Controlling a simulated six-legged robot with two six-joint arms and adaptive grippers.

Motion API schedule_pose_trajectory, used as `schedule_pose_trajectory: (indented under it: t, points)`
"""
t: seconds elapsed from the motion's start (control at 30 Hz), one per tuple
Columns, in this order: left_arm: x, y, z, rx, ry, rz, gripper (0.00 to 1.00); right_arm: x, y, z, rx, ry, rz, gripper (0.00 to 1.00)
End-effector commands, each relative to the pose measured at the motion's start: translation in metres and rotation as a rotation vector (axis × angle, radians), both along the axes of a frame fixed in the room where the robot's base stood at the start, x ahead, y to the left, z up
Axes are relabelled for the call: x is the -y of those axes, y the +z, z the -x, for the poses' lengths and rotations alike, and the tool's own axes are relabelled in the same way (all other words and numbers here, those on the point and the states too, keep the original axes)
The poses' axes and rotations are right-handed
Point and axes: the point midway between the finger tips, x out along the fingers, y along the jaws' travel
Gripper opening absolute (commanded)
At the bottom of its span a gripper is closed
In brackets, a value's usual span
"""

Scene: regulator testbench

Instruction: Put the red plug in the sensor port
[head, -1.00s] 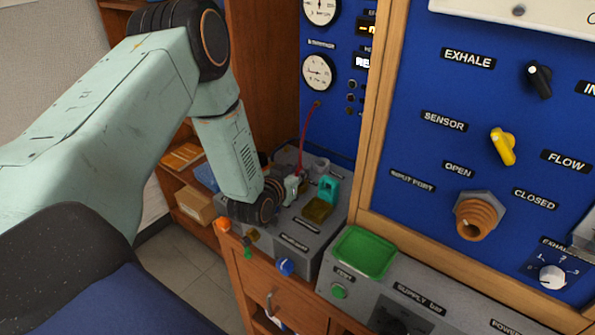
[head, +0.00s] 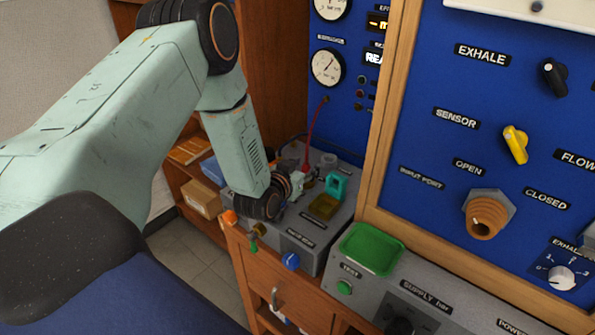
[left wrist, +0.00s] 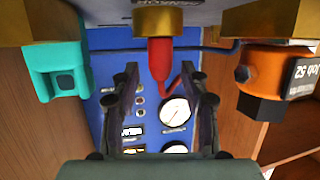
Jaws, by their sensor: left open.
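The red plug (left wrist: 161,66) hangs at a brass fitting (left wrist: 158,22) in the left wrist view, its red cable curving down to the blue panel. I cannot tell how deep it sits. In the head view its red cable (head: 315,125) drops from the panel behind my left gripper (head: 299,184), and the plug is mostly hidden. My left gripper (left wrist: 162,100) is open, with its dark fingers apart on either side, just below the plug in the wrist view. The label above the brass fitting is cut off, so I cannot confirm the sensor port. My right gripper is not in view.
A teal part (head: 336,185) stands beside the gripper on the grey box (head: 318,235); it also shows in the left wrist view (left wrist: 58,70). An orange part (left wrist: 270,75) is opposite it. A green tray (head: 370,249) lies at the front right. Gauges and knobs line the panels.

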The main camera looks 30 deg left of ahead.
Motion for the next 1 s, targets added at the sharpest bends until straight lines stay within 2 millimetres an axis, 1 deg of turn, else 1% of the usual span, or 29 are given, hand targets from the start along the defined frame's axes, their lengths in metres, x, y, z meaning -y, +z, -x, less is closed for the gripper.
schedule_pose_trajectory:
  t: [0.03,0.17,0.6,0.7,0.8,1.0]
  points:
    - [0.000,0.004,0.002,0.000,0.000,0.001,0.45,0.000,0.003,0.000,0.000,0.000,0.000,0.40]
    - [0.002,0.008,0.019,-0.002,0.003,0.003,0.45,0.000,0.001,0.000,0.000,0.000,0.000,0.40]
    - [0.012,0.032,0.094,0.000,0.004,0.005,0.45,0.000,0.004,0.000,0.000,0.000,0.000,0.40]
    - [0.013,0.035,0.104,-0.001,0.002,0.004,0.45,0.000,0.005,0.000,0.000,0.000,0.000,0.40]
    - [0.014,0.037,0.110,0.001,0.002,0.001,0.45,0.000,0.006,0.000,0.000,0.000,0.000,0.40]
    - [0.015,0.038,0.114,0.001,0.000,0.000,0.45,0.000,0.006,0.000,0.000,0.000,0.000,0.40]
